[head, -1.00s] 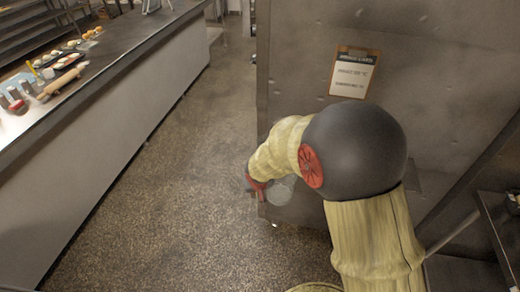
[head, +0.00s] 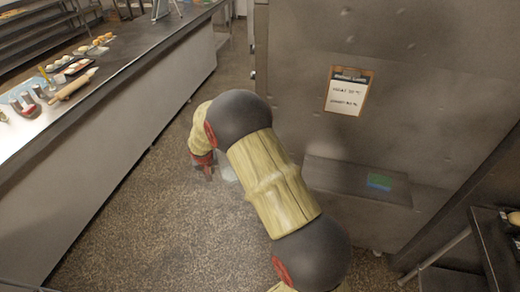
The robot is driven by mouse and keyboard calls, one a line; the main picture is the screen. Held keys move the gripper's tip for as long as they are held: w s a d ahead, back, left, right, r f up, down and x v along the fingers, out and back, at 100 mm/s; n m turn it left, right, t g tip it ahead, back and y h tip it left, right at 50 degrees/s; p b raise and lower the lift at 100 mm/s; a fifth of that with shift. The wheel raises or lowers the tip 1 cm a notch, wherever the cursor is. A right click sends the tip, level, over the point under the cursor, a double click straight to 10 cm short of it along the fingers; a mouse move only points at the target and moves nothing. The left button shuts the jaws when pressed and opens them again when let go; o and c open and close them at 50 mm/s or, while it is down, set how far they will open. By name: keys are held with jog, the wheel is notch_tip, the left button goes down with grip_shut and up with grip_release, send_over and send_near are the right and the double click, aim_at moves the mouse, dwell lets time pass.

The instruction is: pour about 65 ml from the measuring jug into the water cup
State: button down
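My gripper (head: 207,172) hangs over the floor aisle between the counter and the large steel cabinet, mostly hidden behind my own arm. A pale, see-through vessel, apparently the measuring jug (head: 229,172), shows just right of the gripper and moves along with it, off any surface. The fingers are too small and covered to see their grip clearly. How full the jug is cannot be seen. Small cups (head: 28,99) stand on the counter at the left; I cannot tell whether one of them is the water cup.
The long counter (head: 150,60) holds a rolling pin (head: 73,85), trays of pastries (head: 82,66) and a blue mat (head: 22,89). The steel cabinet (head: 430,90) with a clipboard (head: 349,91) blocks the right. The aisle floor (head: 130,215) is clear.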

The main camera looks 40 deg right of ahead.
jog(key=w+d+r+m+g+h+p, duration=0.2)
jog(key=w+d+r+m+p, duration=0.55)
jog(key=w+d+r, duration=0.6)
jog(key=f+m, duration=0.1)
jog(key=f+m+g+b, duration=0.1)
jog(key=m, duration=0.1)
jog(key=f+m+g, duration=0.1)
jog(key=f+m, duration=0.1)
jog(key=shift+w+d+f+m+h, duration=0.1)
jog(key=shift+d+m+h, duration=0.2)
jog(key=shift+d, duration=0.1)
